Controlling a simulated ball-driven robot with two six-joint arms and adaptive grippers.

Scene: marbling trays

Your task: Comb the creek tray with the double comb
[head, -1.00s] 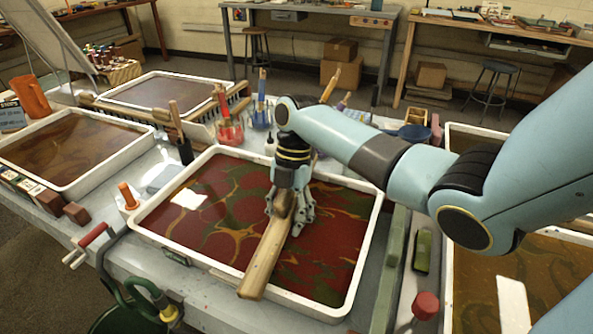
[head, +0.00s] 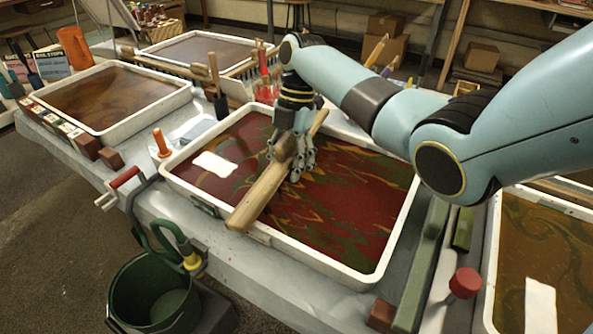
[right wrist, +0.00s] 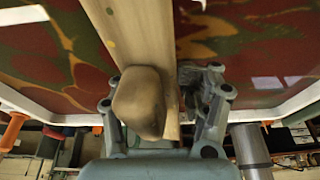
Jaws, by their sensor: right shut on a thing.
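The double comb (head: 258,198) is a long pale wooden bar lying across the middle tray (head: 402,222) from front rim towards the back. The tray is white-rimmed with red, green and yellow marbling; I read no name on it. My right gripper (head: 289,160) is over the tray, shut on the comb's rounded wooden handle. In the right wrist view the handle (right wrist: 138,103) sits between the fingers, with the bar (right wrist: 145,30) beyond it. The comb's teeth are hidden underneath. Right of the bar the colours run in jagged streaks; left of it they form rounder shapes. My left gripper is out of view.
A white label-like patch (head: 215,164) shows at the tray's left. A brown tray (head: 186,92) stands at left, another (head: 489,290) at right. A green bar (head: 421,262) and red knob (head: 465,282) lie between trays. A green bucket (head: 156,293) is below the front edge.

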